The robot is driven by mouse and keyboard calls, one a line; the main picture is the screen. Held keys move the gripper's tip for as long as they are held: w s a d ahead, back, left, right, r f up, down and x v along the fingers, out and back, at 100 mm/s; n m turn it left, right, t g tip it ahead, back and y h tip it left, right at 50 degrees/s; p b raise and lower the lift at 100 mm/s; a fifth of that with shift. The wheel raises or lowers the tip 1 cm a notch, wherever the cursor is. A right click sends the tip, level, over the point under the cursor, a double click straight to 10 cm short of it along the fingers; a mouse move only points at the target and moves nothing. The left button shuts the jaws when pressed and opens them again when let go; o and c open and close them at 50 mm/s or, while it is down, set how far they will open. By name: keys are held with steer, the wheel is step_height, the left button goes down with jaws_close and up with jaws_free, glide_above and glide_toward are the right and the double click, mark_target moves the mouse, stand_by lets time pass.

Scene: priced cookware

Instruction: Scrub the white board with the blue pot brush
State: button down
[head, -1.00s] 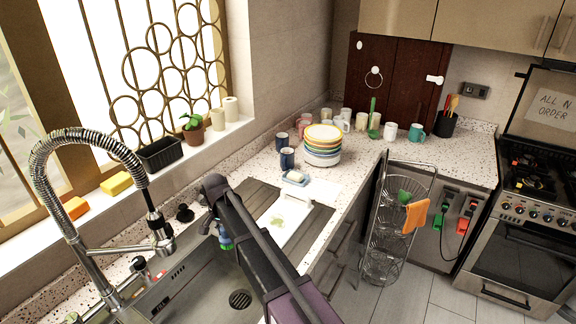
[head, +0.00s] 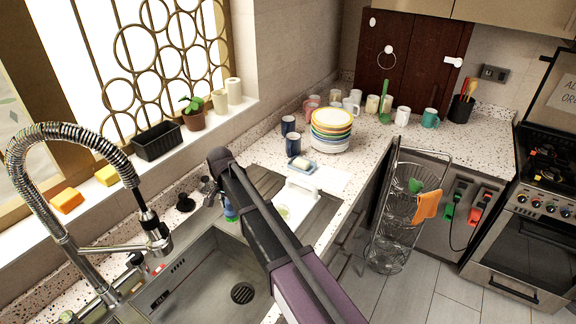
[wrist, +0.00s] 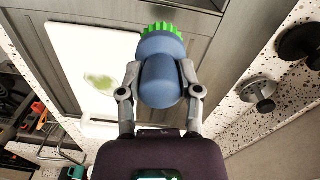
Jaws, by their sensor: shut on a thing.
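The blue pot brush (wrist: 160,82) with green bristles is in the wrist view, held between the two fingers of my gripper (wrist: 162,92). My gripper is shut on its rounded blue body, bristles pointing away from me. The white board (wrist: 66,48) lies to the left of the brush and bears a green smear (wrist: 99,83). The brush appears apart from the board, to its side. In the head view the board (head: 285,212) lies on the drainer right of the sink, partly hidden by my arm. The brush shows small there (head: 230,211).
The tall sprung tap (head: 75,150) stands at the left over the steel sink (head: 200,275). A soap dish (head: 301,165), stacked plates (head: 331,130) and dark mugs (head: 293,144) stand behind the board. A wire basket stand (head: 390,245) is on the floor to the right.

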steer(key=shift+w+d+r+p, duration=0.2)
steer(key=shift+d+r+p, duration=0.2)
steer(key=shift+d, duration=0.05)
steer(key=w+d+r+m+p, duration=0.1)
steer(key=w+d+r+p, duration=0.1)
steer(key=d+r+p, duration=0.3)
steer(key=w+d+r+m+p, duration=0.2)
steer(key=d+r+p, duration=0.3)
steer(key=d, duration=0.8)
steer(key=shift+w+r, duration=0.25)
steer(key=shift+w, duration=0.3)
steer(key=shift+f, duration=0.15)
step_height(320, 180, down, 11)
steer(key=b, duration=1)
steer(key=shift+r, duration=0.2)
